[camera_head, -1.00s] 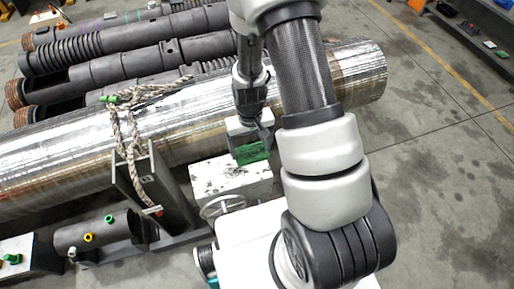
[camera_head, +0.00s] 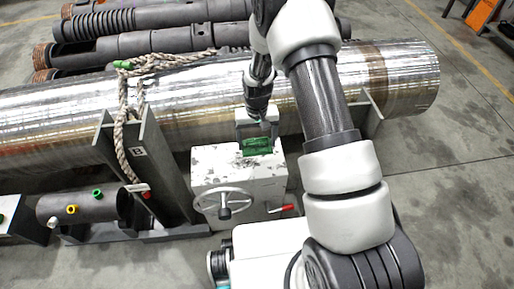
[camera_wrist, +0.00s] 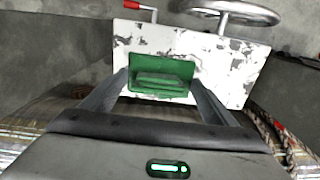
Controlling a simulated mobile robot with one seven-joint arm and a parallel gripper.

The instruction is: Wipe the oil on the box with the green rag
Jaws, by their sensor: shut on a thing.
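The green rag (camera_head: 257,146) is a small block-like piece between the fingers of my gripper (camera_head: 258,138). My gripper is shut on it, with a finger at each side in the wrist view (camera_wrist: 160,88). The rag also shows there (camera_wrist: 160,76). The white box (camera_head: 222,168) has dark oil smudges (camera_wrist: 183,42) across its pale top. In the head view the rag is over the back right part of that top. I cannot tell whether it touches the surface. Part of the top is hidden under the rag.
A handwheel (camera_head: 224,204) and a red-handled lever (camera_head: 285,209) stick out of the box's front. A large shiny pipe (camera_head: 180,112) lies behind. A steel bracket (camera_head: 150,175) with a rope (camera_head: 122,130) stands at left. Open floor (camera_head: 450,190) lies at right.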

